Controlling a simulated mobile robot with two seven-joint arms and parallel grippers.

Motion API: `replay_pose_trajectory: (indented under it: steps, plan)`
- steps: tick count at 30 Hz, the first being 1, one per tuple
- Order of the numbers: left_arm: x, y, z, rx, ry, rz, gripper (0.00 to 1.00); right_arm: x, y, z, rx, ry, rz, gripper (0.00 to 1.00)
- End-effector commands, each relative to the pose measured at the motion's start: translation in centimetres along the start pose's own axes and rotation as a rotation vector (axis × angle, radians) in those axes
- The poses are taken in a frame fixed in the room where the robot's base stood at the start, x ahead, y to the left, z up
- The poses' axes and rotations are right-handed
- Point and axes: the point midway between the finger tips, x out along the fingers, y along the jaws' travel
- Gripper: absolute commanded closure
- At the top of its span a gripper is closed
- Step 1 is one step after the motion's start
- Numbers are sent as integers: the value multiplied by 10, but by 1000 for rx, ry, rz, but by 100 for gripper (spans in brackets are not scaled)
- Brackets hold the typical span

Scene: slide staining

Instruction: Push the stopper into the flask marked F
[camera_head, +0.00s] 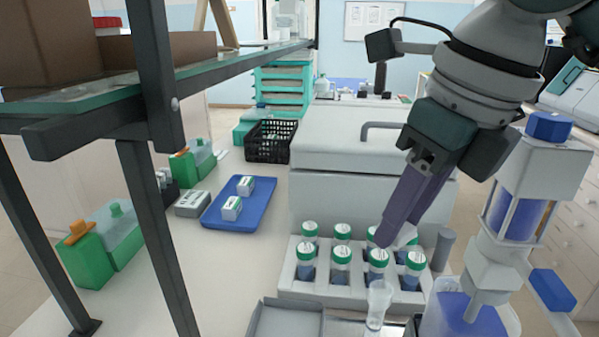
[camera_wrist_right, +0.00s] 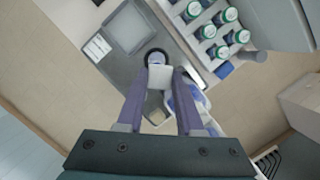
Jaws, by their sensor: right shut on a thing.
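My right gripper (camera_head: 392,240) comes in from the upper right, with its purple fingers pointing down over the bench. In the right wrist view the gripper (camera_wrist_right: 159,76) is shut on a small pale grey block-like piece (camera_wrist_right: 160,78), which I take to be the stopper. In the head view the fingers mostly hide it. A clear glass flask (camera_head: 378,303) stands just below the fingertips, its neck upright and apart from the fingers as far as I can tell. No letter F is readable on it. My left gripper is not in view.
Behind the flask is a white rack (camera_head: 296,287) with several green-capped tubes. A white and blue apparatus (camera_head: 540,165) stands close on the right. A grey flat-topped device (camera_head: 283,322) is at the front.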

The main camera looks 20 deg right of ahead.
Motion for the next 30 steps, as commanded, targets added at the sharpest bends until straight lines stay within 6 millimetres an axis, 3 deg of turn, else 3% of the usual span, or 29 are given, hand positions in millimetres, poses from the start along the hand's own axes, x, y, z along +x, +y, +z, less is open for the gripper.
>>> replay_pose_trajectory:
  steps: [18, 30]
  plan:
    - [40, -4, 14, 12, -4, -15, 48, 50, 0, -14, -1, -1, -1, 100]
    - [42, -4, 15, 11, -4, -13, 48, 53, 0, -15, 0, 0, 0, 100]
